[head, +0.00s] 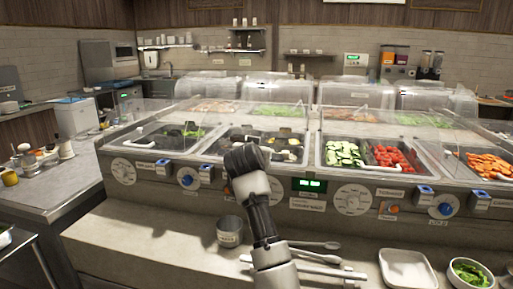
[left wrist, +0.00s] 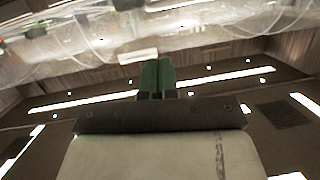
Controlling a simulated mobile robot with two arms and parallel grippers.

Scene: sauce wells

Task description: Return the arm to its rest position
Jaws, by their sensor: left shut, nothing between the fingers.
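My one visible arm rises from the bottom middle of the head view. Its dark hand, my left gripper (head: 243,158), is in front of the wells of the sauce counter (head: 225,180), and its fingertips cannot be made out there. In the left wrist view the green fingers of my left gripper (left wrist: 157,75) are close together, shut, with nothing between them. Behind them are a ceiling with light strips and, along the top, clear curved covers. My right gripper is in neither view.
Below the hand, a ledge holds a metal cup (head: 229,232), several pale utensils (head: 315,258), a white tray (head: 408,268) and a bowl of greens (head: 469,274). Clear guards (head: 350,118) stand over the food wells. A side counter (head: 50,190) is at left. The ledge's left part is clear.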

